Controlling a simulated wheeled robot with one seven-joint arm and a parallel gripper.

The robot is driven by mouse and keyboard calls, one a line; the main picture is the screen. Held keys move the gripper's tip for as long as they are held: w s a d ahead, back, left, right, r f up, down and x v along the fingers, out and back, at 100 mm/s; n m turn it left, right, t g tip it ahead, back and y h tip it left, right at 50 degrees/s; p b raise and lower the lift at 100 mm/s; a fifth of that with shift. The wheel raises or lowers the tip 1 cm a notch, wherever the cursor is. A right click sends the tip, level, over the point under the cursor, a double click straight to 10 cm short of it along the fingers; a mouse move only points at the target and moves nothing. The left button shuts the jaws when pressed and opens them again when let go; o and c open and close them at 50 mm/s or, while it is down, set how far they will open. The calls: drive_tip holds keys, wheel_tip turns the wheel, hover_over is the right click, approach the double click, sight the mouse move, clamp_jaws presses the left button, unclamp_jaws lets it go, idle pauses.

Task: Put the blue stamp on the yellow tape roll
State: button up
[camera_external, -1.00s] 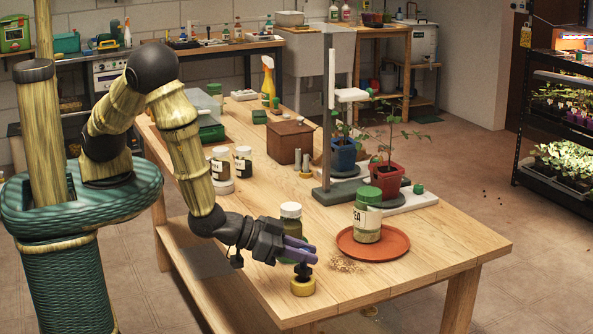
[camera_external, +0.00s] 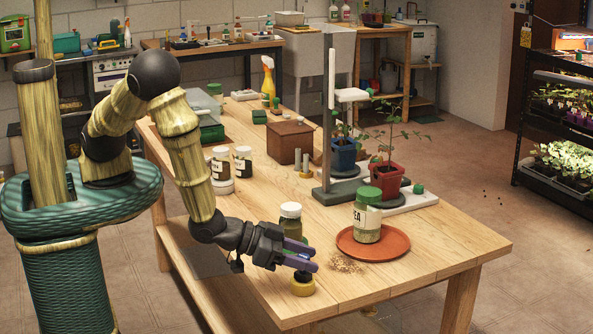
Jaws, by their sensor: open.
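The yellow tape roll (camera_external: 302,289) lies flat on the wooden table near its front edge. A dark stamp (camera_external: 302,276) is upright directly over the roll and appears to rest on it. Its blue colour is hard to make out at this size. My gripper (camera_external: 312,260) is open, with its purple fingers at the top of the stamp. The near finger hides the stamp's upper part, and I cannot tell whether the fingers touch it.
A jar with a white lid (camera_external: 290,220) stands close behind my gripper. The table's front right corner is clear.

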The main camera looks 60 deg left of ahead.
drive_tip(key=b+v, duration=0.1)
drive_tip(key=v, duration=1.1)
drive_tip(key=shift+r, duration=0.15)
drive_tip(key=shift+w, duration=0.15)
drive_tip(key=w+a+r+n+g+y+p, duration=0.25)
drive_tip(key=w+a+r+g, duration=0.3)
drive_tip(key=w+a, duration=0.7)
drive_tip(key=s+a+r+n+g+y+p, duration=0.1)
drive_tip(key=s+a+r+g, duration=0.1)
drive_tip(key=a, duration=1.1)
drive_tip(key=s+a+r+n+g+y+p, duration=0.1)
drive_tip(key=s+a+r, duration=0.3)
drive_tip(key=a, duration=0.8)
drive_tip(key=shift+s+a+r+g+y+p, duration=0.2)
drive_tip(key=shift+a+r+g+y+p, duration=0.2)
drive_tip(key=shift+r+g+p, duration=0.3)
drive_tip(key=shift+d, duration=0.1)
